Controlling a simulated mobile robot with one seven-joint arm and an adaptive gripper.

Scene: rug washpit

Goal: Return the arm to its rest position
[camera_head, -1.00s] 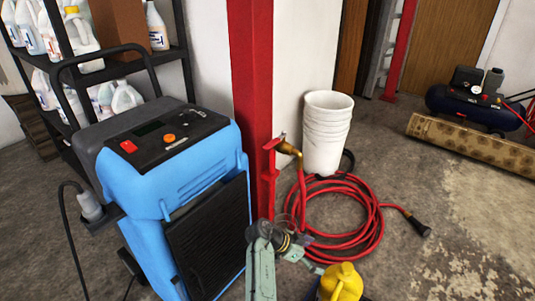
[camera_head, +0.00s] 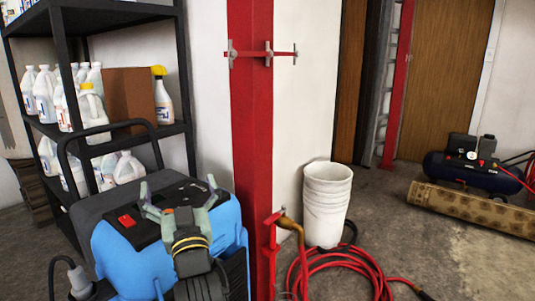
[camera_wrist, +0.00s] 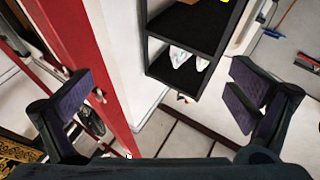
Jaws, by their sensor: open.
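My gripper (camera_head: 179,190) is raised in front of the blue machine (camera_head: 115,250) in the head view, its fingers spread and pointing up. Nothing is between the fingers. In the wrist view my gripper (camera_wrist: 160,90) also shows open and empty, with one dark finger at each side. Part of the blue machine's top panel is hidden behind the gripper. The lower part of my arm is cut off by the picture's bottom edge.
A black shelf (camera_head: 110,132) with bottles is behind the machine. A compressor (camera_head: 470,172) and a rolled rug (camera_head: 470,210) lie far right; the floor before them is open.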

